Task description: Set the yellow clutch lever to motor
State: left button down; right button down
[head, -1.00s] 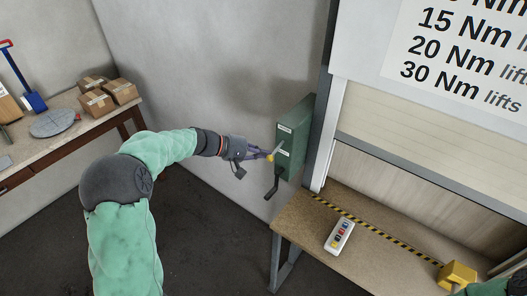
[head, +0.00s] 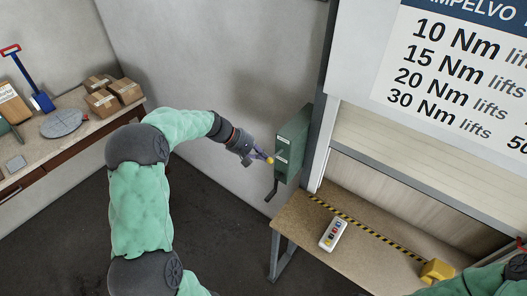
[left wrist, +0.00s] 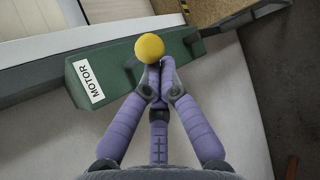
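The green clutch box (head: 293,143) hangs on the wall beside the shutter frame and also shows in the left wrist view (left wrist: 190,48). Its lever ends in a yellow ball knob (head: 270,160), which appears large in the left wrist view (left wrist: 149,47). A white MOTOR label (left wrist: 88,82) is on the box, left of the knob in that view. My left gripper (left wrist: 160,72) has its purple fingertips together, right at the knob and partly behind it in the picture. I see no clear grip on the ball; the lever's shaft is mostly hidden. My right gripper is not visible.
A dark crank handle (head: 271,191) hangs below the box. A workbench (head: 300,222) in front of the shutter carries a button panel (head: 333,234) and a yellow block (head: 437,270). A left bench (head: 62,150) holds cartons (head: 102,103). Floor between is clear.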

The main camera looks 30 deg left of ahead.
pick_arm(q)
jog(key=shift+r+p, duration=0.3)
jog(key=shift+r, duration=0.05)
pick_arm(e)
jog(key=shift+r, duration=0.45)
pick_arm(q)
jog(key=shift+w+r+p, duration=0.1)
jog(key=shift+r+p, duration=0.3)
jog(key=shift+r, duration=0.4)
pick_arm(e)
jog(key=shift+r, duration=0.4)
